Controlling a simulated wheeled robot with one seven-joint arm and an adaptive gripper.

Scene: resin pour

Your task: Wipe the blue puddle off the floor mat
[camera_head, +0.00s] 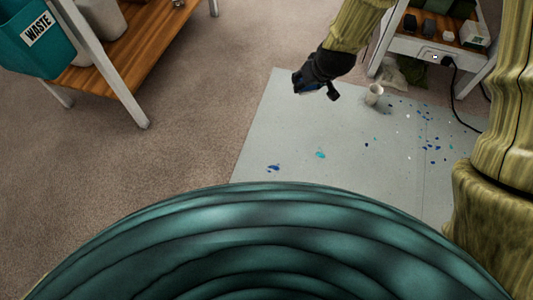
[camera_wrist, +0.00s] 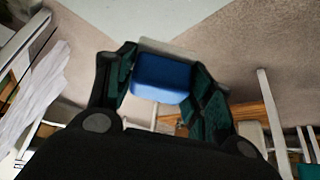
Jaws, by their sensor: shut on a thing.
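The light grey floor mat (camera_head: 260,130) lies on the carpet and carries several blue and turquoise marks. A dark blue mark (camera_head: 273,168) is near its left front, with a turquoise one (camera_head: 320,154) to the right. I cannot tell which mark is the puddle. My gripper (camera_head: 304,86) is above the far left part of the mat, apart from these marks. In the wrist view it is shut on a blue block (camera_wrist: 160,77) with a pale edge, which looks like a sponge. In the head view the block is mostly hidden by the dark gripper.
A pale cup (camera_head: 374,94) stands on the mat's far side, with crumpled cloths (camera_head: 408,72) behind it. A white-legged bench (camera_head: 430,50) with a black cable is at the back right. A wooden shelf unit (camera_head: 140,62) and a teal waste bin (camera_head: 38,45) are at left. Carpet between is clear.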

